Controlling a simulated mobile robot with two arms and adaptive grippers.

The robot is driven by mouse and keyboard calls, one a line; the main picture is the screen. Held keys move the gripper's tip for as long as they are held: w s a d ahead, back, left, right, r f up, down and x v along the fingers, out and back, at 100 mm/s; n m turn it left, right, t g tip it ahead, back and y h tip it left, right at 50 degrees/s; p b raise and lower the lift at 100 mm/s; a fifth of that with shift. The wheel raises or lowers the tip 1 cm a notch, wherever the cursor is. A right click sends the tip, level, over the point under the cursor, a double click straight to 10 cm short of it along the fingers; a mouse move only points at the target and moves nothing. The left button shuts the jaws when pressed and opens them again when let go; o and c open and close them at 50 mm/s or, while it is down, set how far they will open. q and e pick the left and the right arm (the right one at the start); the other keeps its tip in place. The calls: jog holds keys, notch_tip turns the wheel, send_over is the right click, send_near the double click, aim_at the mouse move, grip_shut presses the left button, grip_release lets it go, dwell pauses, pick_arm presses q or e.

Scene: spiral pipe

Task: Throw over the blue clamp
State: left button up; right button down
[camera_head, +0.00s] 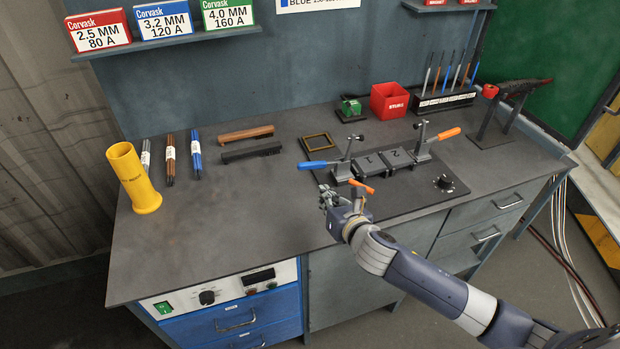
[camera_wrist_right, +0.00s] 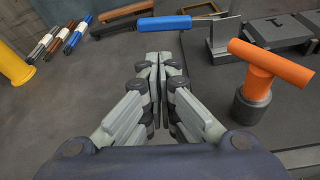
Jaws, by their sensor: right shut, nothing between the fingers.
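The blue clamp handle (camera_head: 312,165) sticks out to the left from the left clamp post on the black fixture plate (camera_head: 440,196). In the right wrist view the blue handle (camera_wrist_right: 164,23) lies level just beyond my fingertips. My right gripper (camera_head: 328,195) is in front of the fixture, just below the blue handle in the picture. Its fingers (camera_wrist_right: 152,62) are together and empty. An apparent small gap separates them from the handle; I cannot tell whether they touch. My left gripper is not in view.
An orange T-handle (camera_wrist_right: 270,64) stands close to the right of my right gripper. A second clamp with an orange handle (camera_head: 449,134) is at the fixture's right. The table front left is clear.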

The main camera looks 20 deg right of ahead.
aim_at(316, 165)
jog(key=shift+p+x, duration=0.45)
jog(key=shift+x, duration=4.7)
jog(key=shift+a, duration=0.1)
